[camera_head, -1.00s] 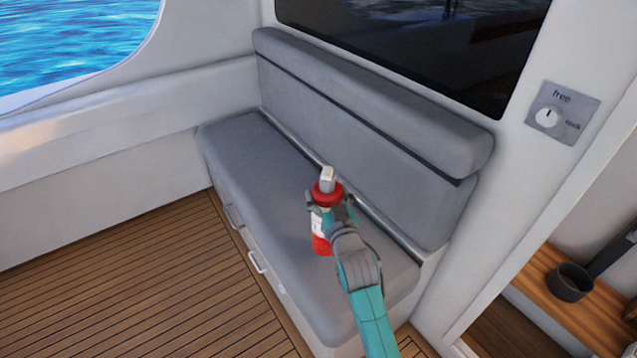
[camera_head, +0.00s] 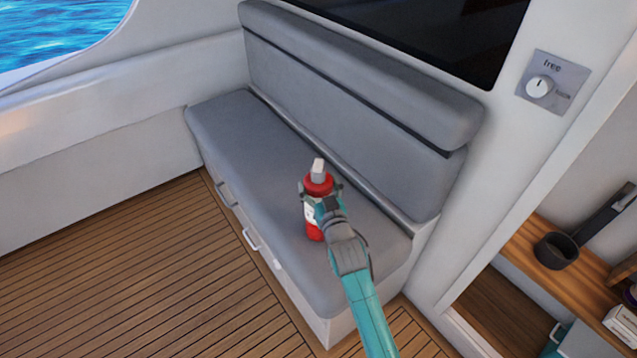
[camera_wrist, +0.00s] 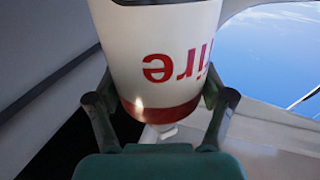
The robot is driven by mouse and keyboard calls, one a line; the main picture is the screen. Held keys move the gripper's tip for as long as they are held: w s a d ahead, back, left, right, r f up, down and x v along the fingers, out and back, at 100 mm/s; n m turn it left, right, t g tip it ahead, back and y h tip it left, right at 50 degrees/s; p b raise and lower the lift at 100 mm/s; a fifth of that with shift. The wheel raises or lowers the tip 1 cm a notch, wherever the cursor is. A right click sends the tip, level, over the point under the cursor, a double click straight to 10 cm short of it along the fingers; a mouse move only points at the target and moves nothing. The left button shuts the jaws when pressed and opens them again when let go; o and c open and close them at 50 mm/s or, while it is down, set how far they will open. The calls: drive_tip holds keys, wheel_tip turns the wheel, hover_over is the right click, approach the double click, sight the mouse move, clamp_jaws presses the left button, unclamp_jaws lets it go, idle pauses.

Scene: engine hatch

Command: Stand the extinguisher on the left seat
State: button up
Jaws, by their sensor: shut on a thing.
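The extinguisher (camera_head: 314,232) is red with a white label and a pale top. It is upright, over the grey seat cushion (camera_head: 245,135) in the head view. My gripper (camera_head: 321,190) is shut around its body, near the upper part. In the wrist view the extinguisher's white label with red lettering (camera_wrist: 170,50) fills the top middle, between the two fingers of my gripper (camera_wrist: 160,105). I cannot tell whether its base touches the cushion; the arm hides part of it.
A padded backrest (camera_head: 350,90) runs behind the seat. Drawer handles (camera_head: 251,240) are on the seat front, above the plank floor (camera_head: 130,270). A wall dial (camera_head: 540,88) and a wooden shelf (camera_head: 580,272) with a dark cup holder (camera_head: 556,250) are at right. The cushion's far left part is clear.

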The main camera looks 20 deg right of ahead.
drive_tip(key=o, duration=1.7)
drive_tip(key=shift+f, duration=0.1)
drive_tip(key=s, duration=1.2)
drive_tip(key=shift+a, duration=0.15)
